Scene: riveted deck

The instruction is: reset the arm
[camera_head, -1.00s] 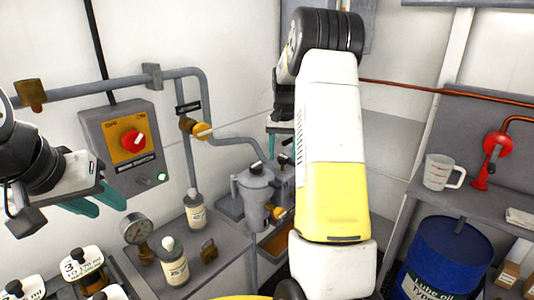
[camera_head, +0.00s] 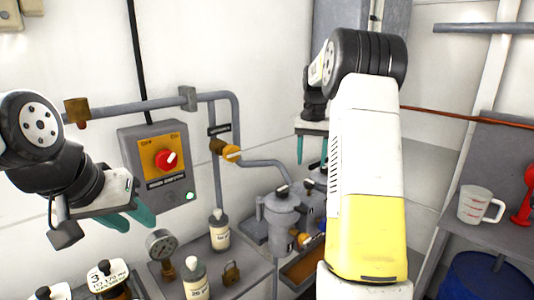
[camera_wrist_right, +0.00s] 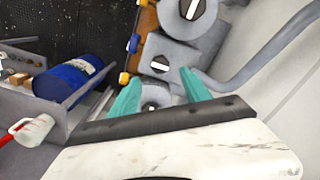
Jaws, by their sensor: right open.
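My right arm rises through the middle of the head view, white and yellow with a black ribbed joint. Its gripper (camera_head: 313,158) shows partly behind the arm, its teal fingers pointing down above the grey filter housing (camera_head: 284,215). In the right wrist view the right gripper (camera_wrist_right: 160,88) has its two teal fingers spread, with nothing held between them and grey pipework beyond. My left gripper (camera_head: 130,224) is at the left of the head view, below and left of the switch box (camera_head: 160,165). Its teal fingers look apart and empty.
A shelf below the switch box holds a pressure gauge (camera_head: 161,245), white-labelled bottles (camera_head: 220,230) and a padlock (camera_head: 231,273). A grey pipe (camera_head: 150,107) runs along the wall. At right are a measuring jug (camera_head: 480,205) and a blue drum (camera_head: 485,278).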

